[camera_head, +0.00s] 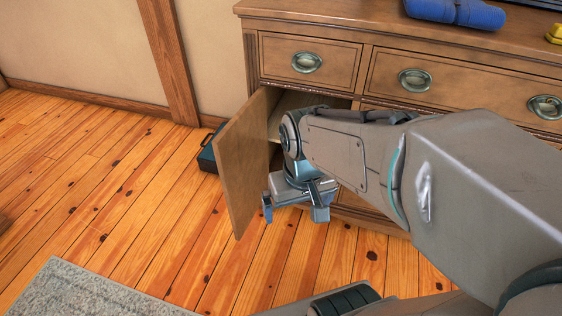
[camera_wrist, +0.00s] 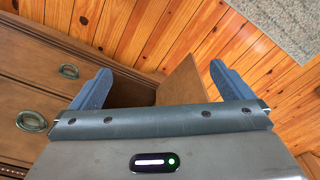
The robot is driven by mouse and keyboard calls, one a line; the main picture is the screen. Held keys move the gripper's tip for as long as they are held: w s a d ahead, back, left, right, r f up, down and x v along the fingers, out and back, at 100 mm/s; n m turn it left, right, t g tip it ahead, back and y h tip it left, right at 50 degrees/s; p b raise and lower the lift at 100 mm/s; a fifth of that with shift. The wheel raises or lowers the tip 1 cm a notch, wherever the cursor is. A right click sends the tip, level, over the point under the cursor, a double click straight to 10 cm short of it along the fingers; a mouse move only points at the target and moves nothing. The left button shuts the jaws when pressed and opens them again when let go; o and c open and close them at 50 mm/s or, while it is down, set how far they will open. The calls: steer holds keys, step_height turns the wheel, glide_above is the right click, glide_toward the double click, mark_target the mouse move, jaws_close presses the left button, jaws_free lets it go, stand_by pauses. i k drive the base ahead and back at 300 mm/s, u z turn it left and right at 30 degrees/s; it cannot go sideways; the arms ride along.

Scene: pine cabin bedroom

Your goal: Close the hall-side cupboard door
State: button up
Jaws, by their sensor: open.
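The cupboard door (camera_head: 240,165) is a brown wooden panel at the left end of the dresser. It stands wide open, swung out toward the room, with the dark opening (camera_head: 297,101) behind it partly hidden by my arm. My gripper (camera_head: 294,208) is just right of the door, on its inner side, low in front of the opening. Its two fingers are spread with nothing between them. In the wrist view the door (camera_wrist: 182,82) shows between the blue fingers (camera_wrist: 155,84), beyond them. I cannot tell whether a finger touches it.
The wooden dresser (camera_head: 400,35) has drawers with oval metal pulls and carries a blue rolled item (camera_head: 455,12) and a yellow object (camera_head: 555,34). A dark teal box (camera_head: 207,152) stands on the floor behind the door. A grey rug (camera_head: 85,292) lies front left.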

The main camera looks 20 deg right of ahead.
mark_target(241, 149)
steer(key=u, duration=1.85)
steer(key=i, duration=1.85)
steer(key=z, duration=4.25)
